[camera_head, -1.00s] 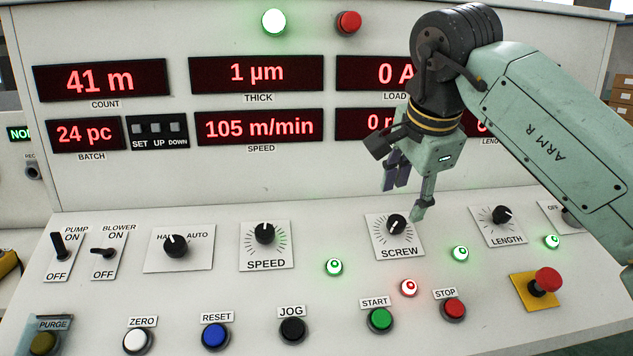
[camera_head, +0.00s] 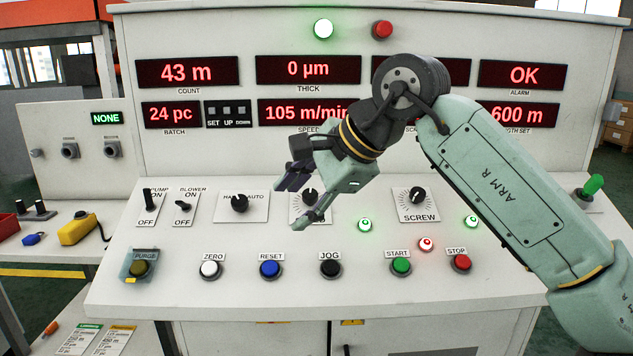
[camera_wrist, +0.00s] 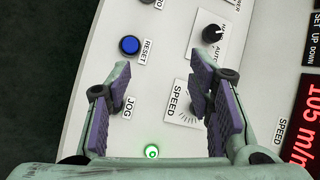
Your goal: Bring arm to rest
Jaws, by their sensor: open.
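My gripper (camera_head: 294,204) hangs over the control panel (camera_head: 190,300), in front of the speed knob (camera_head: 311,196), and partly covers it in the head view. Its fingers are spread and hold nothing. In the wrist view my gripper (camera_wrist: 165,105) shows two purple-padded fingers wide apart, with the panel, the speed label and a lit green lamp (camera_wrist: 152,151) between and below them. The screw knob (camera_head: 416,195) is to the right of my gripper and clear of it. My arm reaches in from the right.
Buttons line the panel's front: white zero (camera_head: 210,269), blue reset (camera_head: 270,268), black jog (camera_head: 330,268), green start (camera_head: 401,266) and red stop (camera_head: 461,263). Red displays (camera_head: 187,72) stand behind. A yellow device (camera_head: 78,228) lies on the left bench.

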